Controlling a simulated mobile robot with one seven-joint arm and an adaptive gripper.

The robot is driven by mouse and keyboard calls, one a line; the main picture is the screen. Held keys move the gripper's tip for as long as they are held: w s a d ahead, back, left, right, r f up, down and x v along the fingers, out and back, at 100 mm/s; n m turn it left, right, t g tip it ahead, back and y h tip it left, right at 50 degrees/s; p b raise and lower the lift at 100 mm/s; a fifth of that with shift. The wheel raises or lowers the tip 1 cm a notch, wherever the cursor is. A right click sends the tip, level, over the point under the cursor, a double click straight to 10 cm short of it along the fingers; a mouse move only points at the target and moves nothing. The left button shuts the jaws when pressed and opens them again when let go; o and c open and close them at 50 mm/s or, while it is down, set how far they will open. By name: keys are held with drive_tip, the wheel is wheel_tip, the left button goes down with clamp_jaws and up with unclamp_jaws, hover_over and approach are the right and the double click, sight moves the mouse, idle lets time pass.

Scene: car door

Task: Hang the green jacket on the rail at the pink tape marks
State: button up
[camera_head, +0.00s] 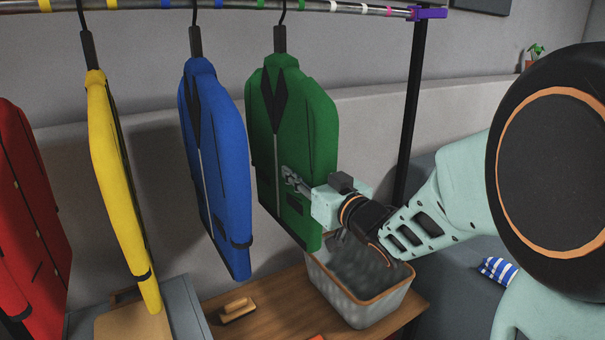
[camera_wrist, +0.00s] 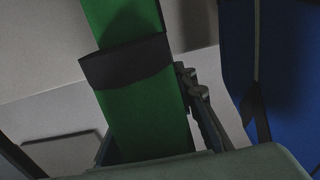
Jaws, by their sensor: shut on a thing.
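The green jacket (camera_head: 295,130) hangs from its dark hanger (camera_head: 280,40), whose hook reaches up to the rail (camera_head: 310,6) by the green tape. My gripper (camera_head: 292,182) is at the front of the green jacket, on its lower half, and is shut on it. In the wrist view a green strip of the jacket (camera_wrist: 145,120) with a dark band lies between my fingers; one finger shows to its right, the other is mostly hidden. The pink tape (camera_head: 391,12) is on the rail to the right, beyond a white mark, near the purple end piece (camera_head: 428,13).
The blue jacket (camera_head: 215,150) hangs close on the left, then the yellow jacket (camera_head: 112,170) and the red jacket (camera_head: 28,210). A dark upright post (camera_head: 411,110) stands to the right. A grey basket (camera_head: 355,300) and a brush (camera_head: 237,309) are on the wooden bench below.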

clamp_jaws()
drive_tip(key=shift+r, duration=0.15)
